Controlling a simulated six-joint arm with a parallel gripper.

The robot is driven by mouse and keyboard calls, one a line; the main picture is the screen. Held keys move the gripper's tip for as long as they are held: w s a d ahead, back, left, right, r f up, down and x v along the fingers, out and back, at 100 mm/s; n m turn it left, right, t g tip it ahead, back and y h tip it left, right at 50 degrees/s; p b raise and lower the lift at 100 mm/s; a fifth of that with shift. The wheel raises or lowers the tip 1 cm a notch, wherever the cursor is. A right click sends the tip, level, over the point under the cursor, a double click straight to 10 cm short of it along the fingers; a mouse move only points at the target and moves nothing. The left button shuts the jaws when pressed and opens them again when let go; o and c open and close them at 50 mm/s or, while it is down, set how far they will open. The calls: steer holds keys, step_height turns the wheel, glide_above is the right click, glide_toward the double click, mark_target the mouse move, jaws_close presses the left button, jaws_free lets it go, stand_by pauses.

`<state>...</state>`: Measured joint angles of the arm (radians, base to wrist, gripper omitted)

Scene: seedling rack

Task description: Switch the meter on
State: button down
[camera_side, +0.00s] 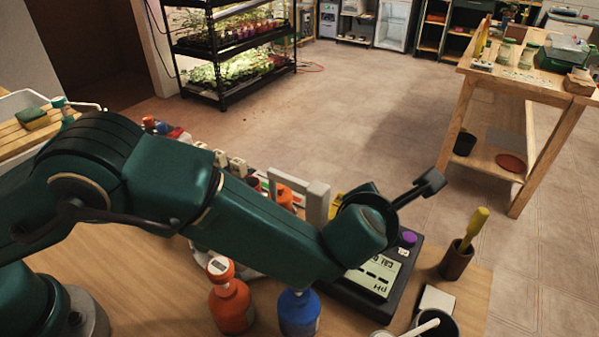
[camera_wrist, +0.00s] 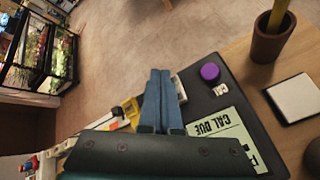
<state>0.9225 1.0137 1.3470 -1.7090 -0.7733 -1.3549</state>
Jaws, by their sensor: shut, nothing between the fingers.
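The meter (camera_side: 349,292) is a dark slab at the front of the wooden bench, partly hidden behind my arm in the side view. Its pale green screen (camera_side: 377,276) shows dark characters; in the wrist view the screen (camera_wrist: 222,139) reads "CAL DUE" upside down. A round purple knob or button (camera_wrist: 210,72) stands on the meter's far end, with a small white marked piece (camera_wrist: 221,88) beside it. The purple part also shows in the side view (camera_side: 408,238). My gripper (camera_wrist: 160,73) has its blue fingers together and empty, left of the purple part; its height above is unclear. My arm hides the fingers in the side view.
A brown cup with a yellow-handled tool (camera_side: 456,260), a white pad (camera_side: 437,299) and a dark cup (camera_side: 437,325) stand right of the meter. An orange bottle (camera_side: 231,304) and a blue bottle (camera_side: 299,314) stand left. A grey upright frame (camera_side: 317,203) is behind the arm.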

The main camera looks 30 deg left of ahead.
steer(key=shift+r, duration=0.3)
steer(key=shift+s+r, duration=0.25)
steer(key=shift+r, duration=1)
steer(key=shift+s+r, duration=0.2)
steer(key=shift+r, duration=1.05)
